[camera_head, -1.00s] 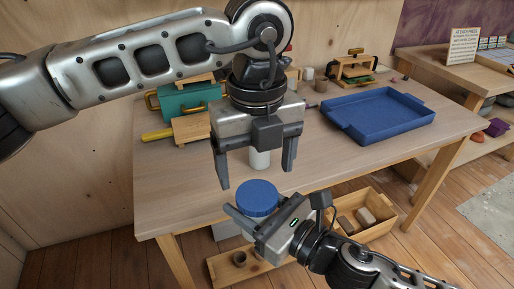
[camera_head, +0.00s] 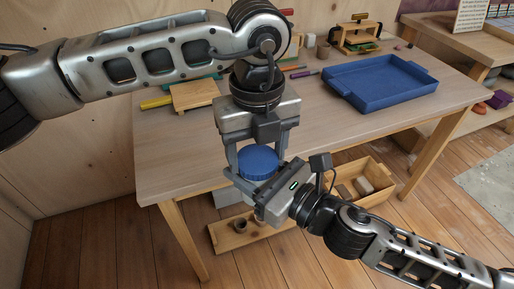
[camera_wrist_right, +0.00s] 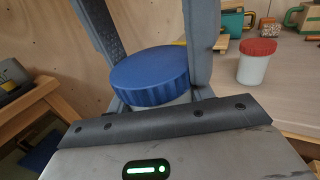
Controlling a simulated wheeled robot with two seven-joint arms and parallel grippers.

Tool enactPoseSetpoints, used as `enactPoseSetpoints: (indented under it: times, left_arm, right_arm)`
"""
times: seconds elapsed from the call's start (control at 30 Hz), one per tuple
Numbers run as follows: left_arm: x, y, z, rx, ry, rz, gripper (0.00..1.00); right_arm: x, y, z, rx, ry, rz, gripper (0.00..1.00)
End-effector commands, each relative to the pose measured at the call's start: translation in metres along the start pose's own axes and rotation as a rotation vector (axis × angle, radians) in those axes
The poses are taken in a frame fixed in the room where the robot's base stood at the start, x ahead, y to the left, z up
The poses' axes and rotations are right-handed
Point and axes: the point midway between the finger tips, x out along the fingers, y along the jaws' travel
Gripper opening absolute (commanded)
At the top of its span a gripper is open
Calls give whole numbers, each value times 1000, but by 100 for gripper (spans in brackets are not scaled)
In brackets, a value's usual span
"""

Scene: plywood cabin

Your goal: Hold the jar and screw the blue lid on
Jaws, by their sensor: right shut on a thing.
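The ribbed blue lid (camera_head: 258,160) shows in the head view and, larger, in the right wrist view (camera_wrist_right: 150,78). It sits about level above a pale jar, of which only a thin strip (camera_wrist_right: 184,98) shows under the lid's rim. My right gripper (camera_head: 250,185) is shut on the jar below the lid, in front of the table's edge. My left gripper (camera_head: 258,158) points down from above, with one finger on each side of the lid. Its fingers are close to the lid's rim, but I cannot tell whether they press on it.
A white jar with a red lid (camera_wrist_right: 258,62) stands on the table in the right wrist view. A blue tray (camera_head: 380,84) lies on the table's right half. A wooden crate (camera_head: 343,205) and a low wooden tray (camera_head: 222,240) are below the table's front edge.

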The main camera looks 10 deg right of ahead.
Motion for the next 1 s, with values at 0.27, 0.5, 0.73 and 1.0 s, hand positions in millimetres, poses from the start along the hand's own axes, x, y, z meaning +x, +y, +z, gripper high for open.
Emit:
enactPoseSetpoints:
  times: [0.27, 0.5, 0.73, 1.0]
  left_arm:
    - [0, 0, 0, 266, 0, 1, 35]
    - [0, 0, 0, 278, 0, 1, 35]
    - [0, -1, 0, 278, 0, -2, 84]
    - [0, -2, -2, 280, 2, -7, 84]
  right_arm:
    - [0, 0, 0, 0, -1, 0, 0]
    - [0, 0, 0, 0, -1, 0, 0]
    - [0, 0, 1, 0, -2, 1, 0]
    - [0, 2, 1, 1, -4, 5, 0]
